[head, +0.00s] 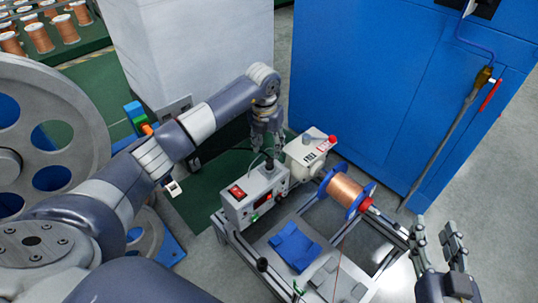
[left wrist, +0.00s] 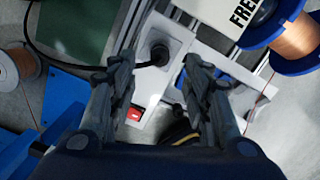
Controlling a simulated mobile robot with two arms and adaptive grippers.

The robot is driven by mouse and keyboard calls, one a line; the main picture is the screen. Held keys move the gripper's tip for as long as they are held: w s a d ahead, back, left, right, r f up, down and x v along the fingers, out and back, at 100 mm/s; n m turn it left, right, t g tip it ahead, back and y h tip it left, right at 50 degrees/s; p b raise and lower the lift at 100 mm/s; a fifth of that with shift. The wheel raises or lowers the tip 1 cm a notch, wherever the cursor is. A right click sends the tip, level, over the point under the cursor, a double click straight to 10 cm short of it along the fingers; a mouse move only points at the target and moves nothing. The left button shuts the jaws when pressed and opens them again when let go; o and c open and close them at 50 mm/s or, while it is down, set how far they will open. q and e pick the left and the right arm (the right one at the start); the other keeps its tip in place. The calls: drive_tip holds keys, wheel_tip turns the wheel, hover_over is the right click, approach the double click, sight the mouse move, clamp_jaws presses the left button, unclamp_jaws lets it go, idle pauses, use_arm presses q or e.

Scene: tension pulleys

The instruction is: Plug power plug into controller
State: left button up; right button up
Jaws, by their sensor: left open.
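The controller (head: 252,205) is a pale box with a red switch and a red display, on the metal frame. It also shows in the left wrist view (left wrist: 150,88), below the fingers. The black power plug (head: 269,164) stands upright on top of the controller, at a grey square socket (left wrist: 172,47). In the left wrist view the round plug (left wrist: 158,53) has a black cable running left. I cannot tell how deep it sits. My left gripper (head: 268,148) is open and empty just above the plug. My right gripper (head: 435,233) is open and empty at the lower right.
A white motor unit (head: 308,158) stands close right of the controller. A copper wire spool (head: 346,190) with blue flanges lies beyond it. A blue cabinet (head: 400,90) stands behind, a large grey wheel (head: 80,110) at left. Grey floor is clear at far right.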

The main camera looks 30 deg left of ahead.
use_arm(q)
drive_tip(key=shift+s+r, duration=0.15)
drive_tip(key=shift+r, duration=0.85)
drive_tip(key=shift+s+r, duration=0.1)
drive_tip(key=shift+r, duration=0.9)
